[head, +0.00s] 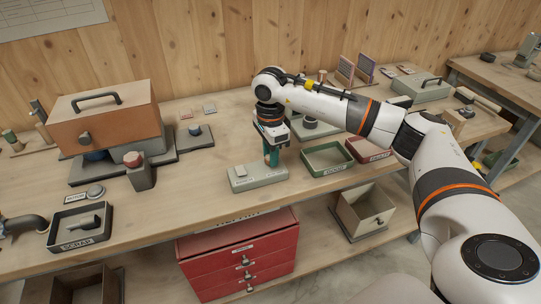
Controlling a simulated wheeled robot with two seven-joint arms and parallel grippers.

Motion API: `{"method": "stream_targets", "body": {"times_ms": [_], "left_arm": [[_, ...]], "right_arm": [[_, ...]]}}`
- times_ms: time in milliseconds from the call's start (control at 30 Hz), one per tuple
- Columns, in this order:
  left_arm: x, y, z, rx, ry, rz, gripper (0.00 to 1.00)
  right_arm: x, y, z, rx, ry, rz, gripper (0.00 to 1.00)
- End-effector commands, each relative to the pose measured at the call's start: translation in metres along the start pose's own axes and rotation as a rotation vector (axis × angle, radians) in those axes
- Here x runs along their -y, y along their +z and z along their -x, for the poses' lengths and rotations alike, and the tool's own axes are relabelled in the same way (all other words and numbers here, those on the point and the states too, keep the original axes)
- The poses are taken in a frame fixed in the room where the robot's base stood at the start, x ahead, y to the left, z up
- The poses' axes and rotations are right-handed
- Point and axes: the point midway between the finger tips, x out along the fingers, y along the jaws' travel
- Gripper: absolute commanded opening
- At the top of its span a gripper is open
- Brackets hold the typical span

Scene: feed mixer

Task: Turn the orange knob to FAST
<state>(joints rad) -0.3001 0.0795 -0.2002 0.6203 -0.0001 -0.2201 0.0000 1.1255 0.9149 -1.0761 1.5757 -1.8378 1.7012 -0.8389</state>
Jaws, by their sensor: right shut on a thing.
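My right gripper (271,152) points down above a pale grey-green labelled block (258,179) in the middle of the bench. It is shut on a green upright piece (271,158) at the block's back edge; I cannot tell whether this piece is joined to the block. No orange knob can be made out. My left gripper is not in view.
A green tray (327,158) and a red tray (368,150) lie right of the block. A black SCRAP tray (80,228) is at the front left. Red drawers (238,262) sit below the bench.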

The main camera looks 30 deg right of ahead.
Motion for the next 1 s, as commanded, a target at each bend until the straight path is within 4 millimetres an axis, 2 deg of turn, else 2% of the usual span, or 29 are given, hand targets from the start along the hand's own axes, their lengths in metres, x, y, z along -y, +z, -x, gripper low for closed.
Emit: {"method": "stream_targets", "body": {"times_ms": [300, 700, 733, 800, 867, 1000], "left_arm": [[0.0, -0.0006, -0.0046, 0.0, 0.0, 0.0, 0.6], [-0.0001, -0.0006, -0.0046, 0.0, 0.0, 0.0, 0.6], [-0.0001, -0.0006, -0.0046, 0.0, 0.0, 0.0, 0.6], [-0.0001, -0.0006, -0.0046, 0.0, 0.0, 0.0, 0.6], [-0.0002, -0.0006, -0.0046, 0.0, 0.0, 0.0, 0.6], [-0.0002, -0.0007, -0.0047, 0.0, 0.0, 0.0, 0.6]], "right_arm": [[-0.0012, 0.0001, 0.0023, -0.002, 0.006, 0.073, 0.06], [-0.0014, 0.0001, 0.0028, -0.002, 0.007, 0.078, 0.06], [-0.0014, 0.0002, 0.0028, -0.002, 0.007, 0.078, 0.31], [-0.0013, 0.0001, 0.0026, -0.002, 0.006, 0.078, 0.42], [-0.0011, 0.0001, 0.0022, -0.001, 0.005, 0.078, 0.51], [-0.0007, 0.0001, 0.0014, -0.001, 0.003, 0.078, 0.51]]}}
